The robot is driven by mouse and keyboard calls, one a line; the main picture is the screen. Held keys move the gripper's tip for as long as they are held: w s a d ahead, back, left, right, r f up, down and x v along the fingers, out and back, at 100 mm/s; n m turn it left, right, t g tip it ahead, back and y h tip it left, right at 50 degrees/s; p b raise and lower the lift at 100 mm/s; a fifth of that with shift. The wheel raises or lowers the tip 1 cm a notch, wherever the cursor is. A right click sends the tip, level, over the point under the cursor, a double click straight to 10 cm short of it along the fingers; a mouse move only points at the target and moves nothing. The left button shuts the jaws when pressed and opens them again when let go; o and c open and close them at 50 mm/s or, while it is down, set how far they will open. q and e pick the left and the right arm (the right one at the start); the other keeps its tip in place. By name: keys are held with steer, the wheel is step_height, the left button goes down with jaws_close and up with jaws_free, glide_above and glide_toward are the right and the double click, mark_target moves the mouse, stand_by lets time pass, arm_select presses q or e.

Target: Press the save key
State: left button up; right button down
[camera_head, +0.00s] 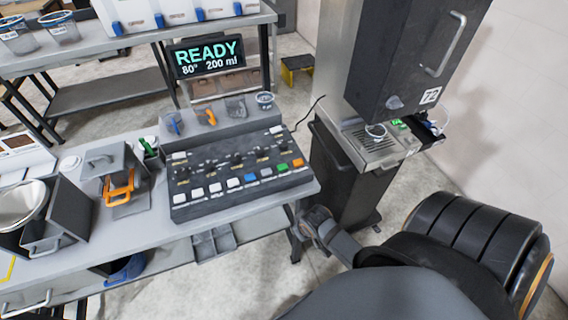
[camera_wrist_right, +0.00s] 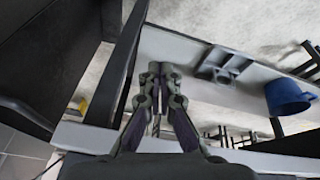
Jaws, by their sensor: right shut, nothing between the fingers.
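A dark control panel (camera_head: 240,165) sits on the table's right end in the head view. Its front row has several white keys (camera_head: 215,188), a blue key (camera_head: 250,177), a green key (camera_head: 282,168) and an orange key (camera_head: 298,163). Labels are too small to read, so I cannot tell which is the save key. A display (camera_head: 208,57) behind reads "READY 80° 200 ml". My right gripper (camera_wrist_right: 154,72) is shut and empty in the right wrist view. In the head view my right arm ends beside the table's right end, apart from the keys. My left gripper is out of view.
The table (camera_head: 150,215) edge lies close to my right arm. A tall dispenser (camera_head: 405,60) stands at the right. Left of the panel are an orange-handled item (camera_head: 119,187) and a metal bowl (camera_head: 20,203). A blue mug (camera_wrist_right: 287,97) shows in the wrist view.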

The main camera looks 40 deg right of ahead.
steer(key=w+r+t+y, duration=0.15)
steer(key=w+r, duration=0.25)
steer(key=r, duration=0.8)
step_height(320, 180, up, 13)
steer(key=m+t+y, duration=0.3)
steer(key=m+t, duration=0.1)
steer(key=m, duration=0.1)
glide_above(285, 167)
steer(key=shift+g+p, duration=0.25)
steer(key=shift+p, duration=0.05)
step_height(285, 167, down, 9)
steer(key=b, duration=0.9)
steer(key=shift+f+b, duration=0.3)
steer(key=shift+b, duration=0.05)
